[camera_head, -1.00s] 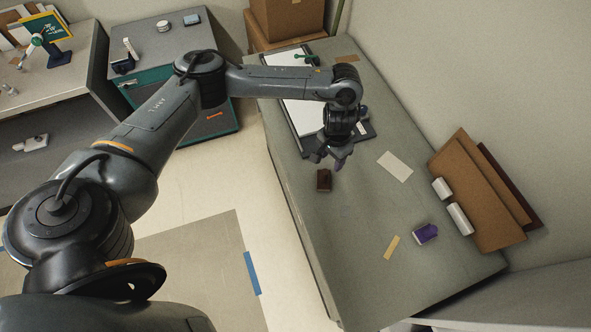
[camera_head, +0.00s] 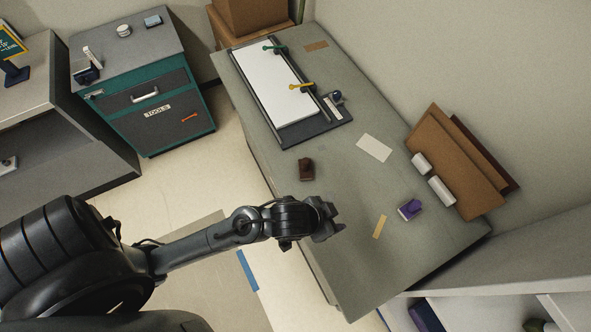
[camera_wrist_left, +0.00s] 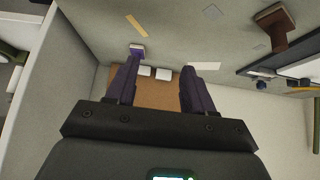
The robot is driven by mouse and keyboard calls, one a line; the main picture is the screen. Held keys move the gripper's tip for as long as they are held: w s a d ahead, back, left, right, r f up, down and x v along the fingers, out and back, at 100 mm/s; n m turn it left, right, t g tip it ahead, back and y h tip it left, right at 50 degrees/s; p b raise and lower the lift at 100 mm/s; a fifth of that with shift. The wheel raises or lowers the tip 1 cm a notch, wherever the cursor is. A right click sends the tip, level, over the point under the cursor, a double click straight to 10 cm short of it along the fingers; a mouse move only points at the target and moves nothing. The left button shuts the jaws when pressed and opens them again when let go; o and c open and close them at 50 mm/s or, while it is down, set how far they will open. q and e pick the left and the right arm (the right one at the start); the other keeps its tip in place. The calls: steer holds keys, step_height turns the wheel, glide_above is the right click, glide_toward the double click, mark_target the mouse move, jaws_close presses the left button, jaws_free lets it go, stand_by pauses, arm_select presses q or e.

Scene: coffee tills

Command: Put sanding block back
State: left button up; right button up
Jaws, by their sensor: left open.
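My left gripper (camera_head: 333,222) is open and empty, near the left edge of the grey-green bench top (camera_head: 350,270). In the left wrist view its two fingers (camera_wrist_left: 160,78) are apart with nothing between them. A small dark brown block (camera_head: 306,169) sits on the bench, farther back than the gripper; it also shows in the left wrist view (camera_wrist_left: 274,24). A purple block with a pale base (camera_head: 409,209) sits to the right of the gripper, and in the wrist view (camera_wrist_left: 137,52). I cannot tell which is the sanding block. My right gripper is not in view.
A white board with clamps (camera_head: 275,90) lies at the bench's far end. A pale card (camera_head: 374,148) and a tan strip (camera_head: 380,226) lie flat. Brown panels (camera_head: 455,165) lean on the wall. A tool cabinet with drawers (camera_head: 165,105) stands at left.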

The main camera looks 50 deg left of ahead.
arm_select(q)
steer(key=s+a+f+n+g+y, duration=0.1)
steer(key=s+a+f+g+y, duration=0.1)
steer(key=s+a, duration=0.8)
steer(key=shift+s+a+f+n+g, duration=0.3)
steer(key=shift+s+a+g, duration=0.1)
steer(key=shift+g, duration=0.3)
step_height(320, 180, up, 8)
steer(key=p, duration=0.8)
steer(key=shift+r, duration=0.2)
